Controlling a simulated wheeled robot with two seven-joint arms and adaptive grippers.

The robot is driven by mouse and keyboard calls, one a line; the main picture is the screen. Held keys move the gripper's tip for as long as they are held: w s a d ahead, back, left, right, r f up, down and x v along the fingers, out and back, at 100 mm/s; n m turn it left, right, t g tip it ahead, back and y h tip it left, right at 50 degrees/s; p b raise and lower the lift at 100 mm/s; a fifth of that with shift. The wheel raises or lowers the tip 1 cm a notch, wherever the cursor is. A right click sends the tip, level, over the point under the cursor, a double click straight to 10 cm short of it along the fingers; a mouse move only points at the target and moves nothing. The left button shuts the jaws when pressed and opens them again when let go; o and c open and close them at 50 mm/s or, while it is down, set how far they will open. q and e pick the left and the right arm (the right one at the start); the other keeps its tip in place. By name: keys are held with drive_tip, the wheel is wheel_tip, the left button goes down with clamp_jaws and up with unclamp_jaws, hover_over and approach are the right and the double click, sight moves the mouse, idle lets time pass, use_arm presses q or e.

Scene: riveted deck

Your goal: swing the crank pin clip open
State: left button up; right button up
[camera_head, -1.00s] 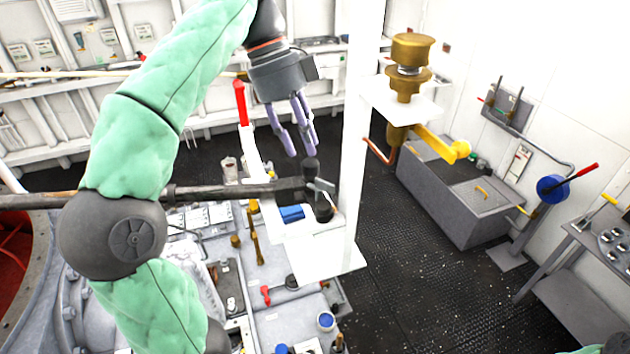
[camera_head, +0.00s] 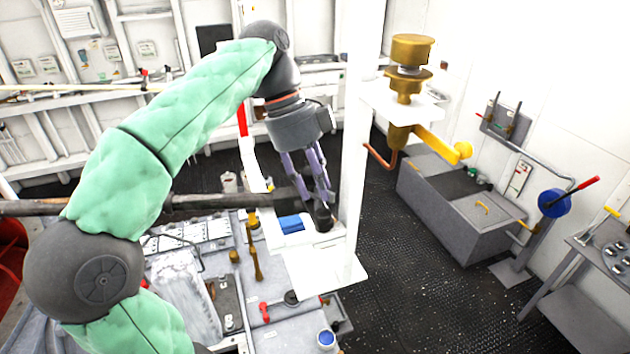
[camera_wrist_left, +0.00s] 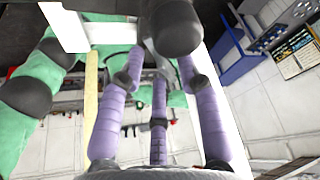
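My left gripper (camera_head: 316,192) points down with its purple fingers apart, at the end of a long dark bar (camera_head: 215,203). A black rounded piece (camera_head: 322,217) at the bar's end sits at the fingertips. In the left wrist view a dark rounded piece (camera_wrist_left: 178,28) shows between the tips of the spread fingers (camera_wrist_left: 160,66). I cannot tell whether the fingers touch it. The crank pin clip cannot be made out; the fingers cover the bar's end. My right gripper is out of view.
A white post (camera_head: 354,150) stands close to the right of my left gripper. A blue block (camera_head: 291,223) lies just left of the black piece. A red handle (camera_head: 242,122) rises behind. A brass fitting with a yellow lever (camera_head: 440,143) is mounted right of the post.

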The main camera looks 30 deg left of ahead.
use_arm(q)
clamp_jaws()
drive_tip(key=shift+n, duration=0.3)
drive_tip(key=n+t+b, duration=0.1)
drive_tip(key=n+t, duration=0.1)
drive_tip(key=n, duration=0.2)
drive_tip(key=shift+s+d, duration=0.1)
drive_tip(key=shift+s, duration=0.05)
drive_tip(key=n, duration=0.2)
drive_tip(key=shift+n+t+y+b, duration=0.4)
drive_tip(key=shift+d+r+n+t+y, duration=0.1)
drive_tip(key=shift+n+t+y, duration=0.3)
drive_tip(key=shift+n, duration=1.1)
drive_tip(key=shift+o, duration=0.9)
unclamp_jaws()
